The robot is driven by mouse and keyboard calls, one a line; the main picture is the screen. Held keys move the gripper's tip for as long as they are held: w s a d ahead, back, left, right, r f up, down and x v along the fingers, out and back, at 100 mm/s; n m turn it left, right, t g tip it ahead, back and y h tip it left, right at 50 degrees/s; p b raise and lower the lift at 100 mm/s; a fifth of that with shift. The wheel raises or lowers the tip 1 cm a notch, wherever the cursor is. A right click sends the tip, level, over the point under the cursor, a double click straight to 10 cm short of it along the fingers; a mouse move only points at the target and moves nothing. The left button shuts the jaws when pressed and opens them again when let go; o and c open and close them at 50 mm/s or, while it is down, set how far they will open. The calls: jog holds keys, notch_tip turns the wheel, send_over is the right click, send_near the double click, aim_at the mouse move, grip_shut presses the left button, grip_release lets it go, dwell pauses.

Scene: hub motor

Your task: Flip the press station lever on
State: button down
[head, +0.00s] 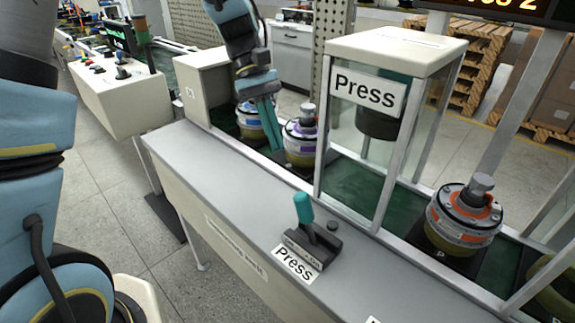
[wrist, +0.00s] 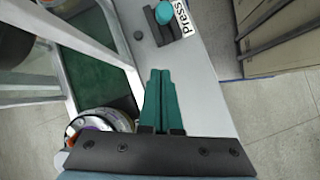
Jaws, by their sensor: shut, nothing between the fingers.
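The press station lever (head: 304,209) has a teal handle on a dark base, on the grey counter in front of the glass-sided press. A white "Press" label lies beside its base. The handle stands near upright in the head view. The lever also shows at the top of the wrist view (wrist: 163,16). My gripper (head: 272,138) has teal fingers and is shut and empty. It is up and to the left of the lever in the head view, apart from it. In the wrist view the shut fingers (wrist: 160,78) point toward the lever across the counter.
The press housing (head: 395,48) with metal posts stands behind the lever. Hub motors sit on the green conveyor, one (head: 301,142) near my gripper and one (head: 464,215) right of the press. The grey counter (head: 215,160) left of the lever is clear.

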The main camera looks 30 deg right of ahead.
aim_at(308, 222)
jog(key=p+x, duration=0.1)
jog(key=x, duration=0.8)
jog(key=shift+s+f+p, duration=0.25)
jog(key=shift+p, duration=0.05)
jog(key=shift+s+a+r+p, duration=0.15)
jog(key=shift+s+r+p, duration=0.1)
jog(key=shift+s, duration=0.3)
jog(key=shift+s+a+r+p, duration=0.2)
jog(key=shift+s+r, duration=0.05)
jog(key=shift+s, duration=0.35)
jog(key=shift+s+a+r+p, duration=0.15)
jog(key=shift+s+r+p, duration=0.05)
jog(key=shift+s, duration=0.35)
jog(key=shift+r, duration=0.1)
jog(key=shift+s+d+r+t+p, duration=0.15)
jog(key=shift+s+t+p, duration=0.2)
jog(key=shift+p, duration=0.2)
